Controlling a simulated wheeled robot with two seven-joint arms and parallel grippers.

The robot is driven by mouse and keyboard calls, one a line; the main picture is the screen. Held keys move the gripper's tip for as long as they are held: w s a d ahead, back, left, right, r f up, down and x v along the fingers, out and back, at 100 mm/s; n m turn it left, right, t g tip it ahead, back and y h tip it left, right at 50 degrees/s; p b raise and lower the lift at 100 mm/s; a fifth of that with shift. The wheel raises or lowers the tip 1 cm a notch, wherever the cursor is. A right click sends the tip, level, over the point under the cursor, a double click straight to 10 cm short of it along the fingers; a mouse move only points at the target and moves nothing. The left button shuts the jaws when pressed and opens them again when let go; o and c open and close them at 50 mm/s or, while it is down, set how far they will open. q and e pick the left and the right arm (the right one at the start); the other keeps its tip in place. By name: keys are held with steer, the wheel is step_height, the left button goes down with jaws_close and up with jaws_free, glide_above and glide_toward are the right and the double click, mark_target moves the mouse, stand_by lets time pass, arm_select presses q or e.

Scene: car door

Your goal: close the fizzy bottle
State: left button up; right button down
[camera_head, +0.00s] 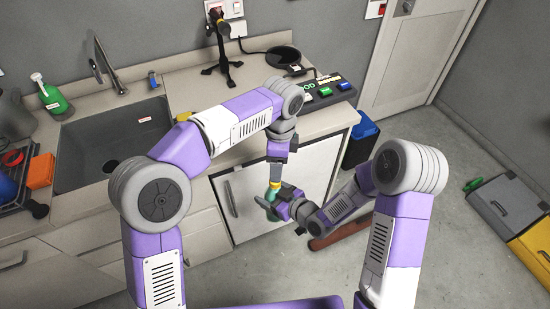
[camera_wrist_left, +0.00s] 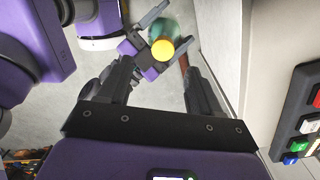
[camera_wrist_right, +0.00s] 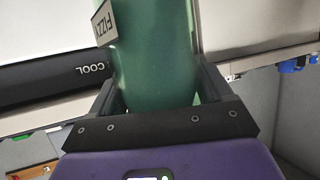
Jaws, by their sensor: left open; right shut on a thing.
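The fizzy bottle (camera_head: 271,195) is green with a yellow cap (camera_head: 275,185) at its top. My right gripper (camera_head: 283,206) is shut on the bottle's body and holds it upright in the air before the counter front. In the right wrist view the green bottle (camera_wrist_right: 155,65) fills the jaws, with a FIZZY label at its upper left. My left gripper (camera_head: 276,170) is just above the cap, pointing down. In the left wrist view its jaws (camera_wrist_left: 163,72) are open, with the yellow cap (camera_wrist_left: 162,50) ahead between the fingers. How firmly the cap sits is hidden.
The counter (camera_head: 185,75) holds a sink (camera_head: 115,140), a green spray bottle (camera_head: 52,97) and a button panel (camera_head: 325,92). A white cabinet door (camera_head: 245,200) stands close behind the bottle. A blue bin (camera_head: 360,140) is at the right. The floor in front is mostly clear.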

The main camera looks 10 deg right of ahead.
arm_select(q)
steer(key=n, duration=0.4)
steer(key=shift+r, duration=0.25)
steer(key=n, duration=0.4)
steer(key=shift+a+r, duration=0.15)
steer(key=shift+r, duration=0.05)
steer(key=n, duration=0.6)
steer(key=shift+a+r+n+t+h, duration=0.1)
steer(key=shift+r+n+t+h, duration=0.2)
steer(key=shift+f, duration=4.05)
steer(key=c, duration=1.1)
steer(key=o, duration=1.2)
